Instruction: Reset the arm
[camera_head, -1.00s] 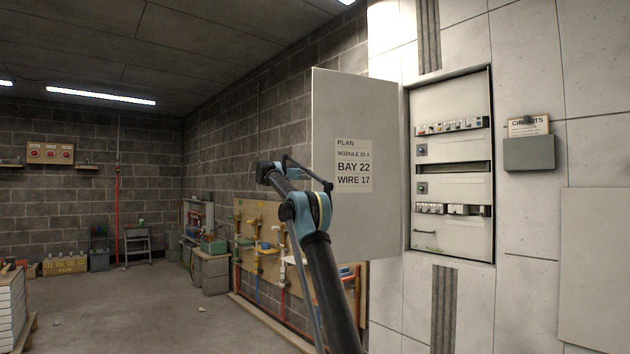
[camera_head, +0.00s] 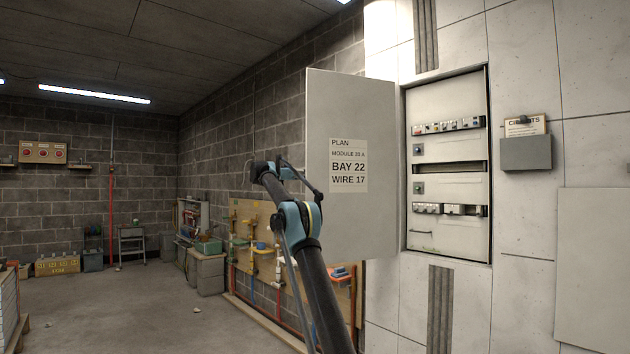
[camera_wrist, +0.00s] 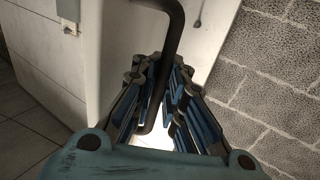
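My gripper (camera_wrist: 160,75) shows in the wrist view with its blue-and-black fingers spread apart. A black bent bar (camera_wrist: 172,45), like a handle, runs down through the gap between the fingers. I see no clear grip on it. A pale panel lies behind the bar. In the head view my arm reaches up to the left edge of the open grey cabinet door (camera_head: 340,110), which carries a label reading PLAN, BAY 22, WIRE 17. The fingers cannot be made out in that view.
The open electrical cabinet (camera_head: 447,235) stands right of the door. A holder with a CIRCUITS card (camera_head: 525,153) hangs further right. A pipe board (camera_head: 290,275) stands against the block wall behind my arm. The floor (camera_head: 130,310) at left is mostly clear.

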